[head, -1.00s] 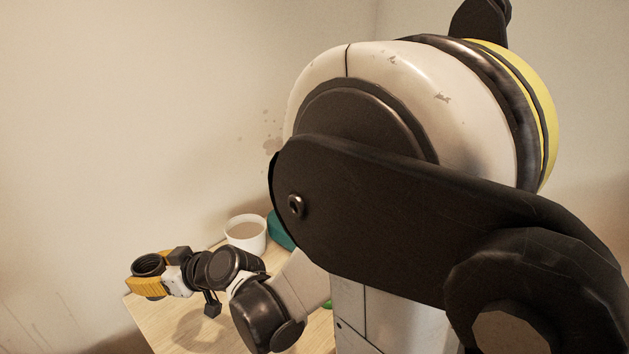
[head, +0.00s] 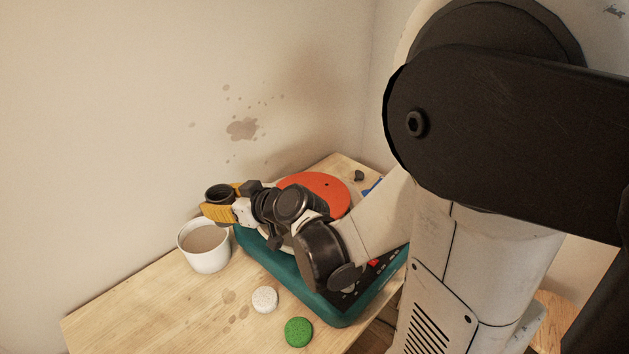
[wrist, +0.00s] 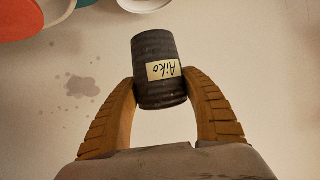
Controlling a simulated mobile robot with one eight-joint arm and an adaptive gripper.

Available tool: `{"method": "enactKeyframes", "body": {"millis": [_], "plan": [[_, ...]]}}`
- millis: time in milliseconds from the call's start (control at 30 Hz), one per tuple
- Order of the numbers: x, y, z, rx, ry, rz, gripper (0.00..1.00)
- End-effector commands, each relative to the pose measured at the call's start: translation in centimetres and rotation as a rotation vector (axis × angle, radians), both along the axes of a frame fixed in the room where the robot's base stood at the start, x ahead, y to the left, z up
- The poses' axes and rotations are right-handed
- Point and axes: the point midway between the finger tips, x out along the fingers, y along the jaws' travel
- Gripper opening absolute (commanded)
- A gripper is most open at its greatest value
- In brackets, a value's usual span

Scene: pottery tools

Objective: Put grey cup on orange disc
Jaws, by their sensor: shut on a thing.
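The grey cup (wrist: 158,48) is dark and ribbed, with a pale label reading "Aiko". My gripper (wrist: 161,88) is shut on the grey cup, its two yellow fingers on either side of it. In the head view the cup (head: 218,192) is held at the end of my gripper (head: 222,208), above and near the white bucket. The orange disc (head: 318,190) lies on the teal pottery wheel, to the right of the cup and partly hidden by my arm. Part of the disc also shows at the top left of the wrist view (wrist: 25,18).
A white bucket (head: 205,262) with brownish contents stands left of the teal wheel (head: 290,272). A white sponge-like disc (head: 265,299) and a green one (head: 298,331) lie in front. A small dark object (head: 359,176) is behind the wheel. The table's left front is clear.

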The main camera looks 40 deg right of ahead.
Motion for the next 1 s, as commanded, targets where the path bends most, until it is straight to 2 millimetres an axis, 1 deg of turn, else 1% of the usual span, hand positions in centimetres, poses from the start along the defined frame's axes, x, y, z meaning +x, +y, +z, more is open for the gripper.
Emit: {"method": "enactKeyframes", "body": {"millis": [33,267,367,467,500,567,600,700,800,900,1000], "plan": [[0.0,-1.3,0.3,0.000,-0.001,-0.025,0.15],[-0.3,-6.4,0.8,0.000,-0.001,-0.122,0.15],[-0.7,-9.1,1.1,0.000,0.000,-0.175,0.15],[-1.4,-12.6,1.4,-0.001,0.000,-0.242,0.15],[-1.8,-14.2,1.6,-0.001,0.000,-0.274,0.15],[-2.5,-16.8,1.8,-0.001,0.000,-0.324,0.15],[-3.1,-18.5,2.0,-0.002,0.000,-0.359,0.15],[-4.6,-22.3,2.3,-0.001,0.000,-0.437,0.15],[-6.2,-25.4,2.6,-0.001,0.001,-0.502,0.15],[-7.4,-27.6,2.7,0.000,0.000,-0.551,0.15],[-8.2,-28.9,2.8,0.000,0.000,-0.581,0.15]]}}
